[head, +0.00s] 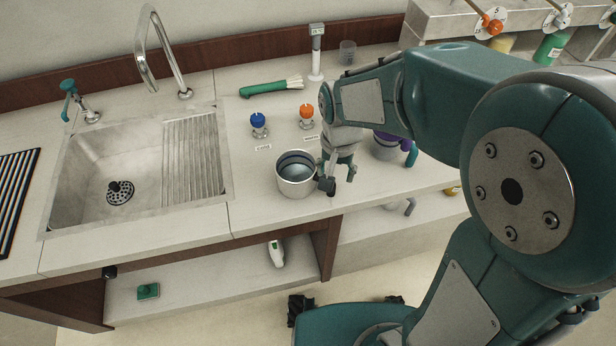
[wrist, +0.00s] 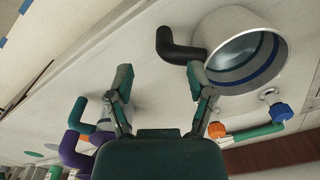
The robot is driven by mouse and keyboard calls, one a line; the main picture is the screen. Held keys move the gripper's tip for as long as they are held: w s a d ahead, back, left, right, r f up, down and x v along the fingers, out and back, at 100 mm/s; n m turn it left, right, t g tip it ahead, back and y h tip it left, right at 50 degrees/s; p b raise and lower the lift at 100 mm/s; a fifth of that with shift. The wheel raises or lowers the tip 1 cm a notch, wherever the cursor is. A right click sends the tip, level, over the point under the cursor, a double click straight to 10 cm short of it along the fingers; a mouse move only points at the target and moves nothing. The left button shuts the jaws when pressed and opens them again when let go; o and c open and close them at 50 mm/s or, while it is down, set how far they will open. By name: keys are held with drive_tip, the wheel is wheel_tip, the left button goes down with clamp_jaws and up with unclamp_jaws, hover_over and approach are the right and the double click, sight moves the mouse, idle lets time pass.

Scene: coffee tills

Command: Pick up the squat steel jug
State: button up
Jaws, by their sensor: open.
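The squat steel jug (head: 296,186) stands upright on the counter, right of the sink. It is wide and open-topped, with a dark blue band inside, and its black handle (head: 327,186) points right. My gripper (head: 339,181) is open and empty just right of the jug, close to the handle. In the wrist view the jug (wrist: 222,80) is at the upper right. Its black handle (wrist: 172,44) lies beyond the gap between the fingertips of my gripper (wrist: 160,78), nearer the right finger. I cannot tell whether a finger touches it.
Another steel jug (head: 384,152) with purple and teal handles stands behind my gripper, partly hidden. Blue (head: 258,119) and orange (head: 306,112) knobs and a green-handled brush (head: 268,89) are behind the squat jug. The sink (head: 90,165) is left; clear counter lies between.

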drive_tip(key=shift+a+f, duration=0.2)
drive_tip(key=shift+f, duration=0.15)
drive_tip(key=f, duration=0.3)
drive_tip(key=shift+w+a+f, duration=0.1)
drive_tip(key=shift+a+f, duration=0.3)
drive_tip(key=shift+d+f, duration=0.1)
drive_tip(key=shift+f, duration=0.3)
drive_tip(key=shift+d+f, duration=0.15)
drive_tip(key=shift+d, duration=0.2)
drive_tip(key=c, duration=0.9)
drive_tip(key=shift+a, duration=0.25)
clamp_jaws()
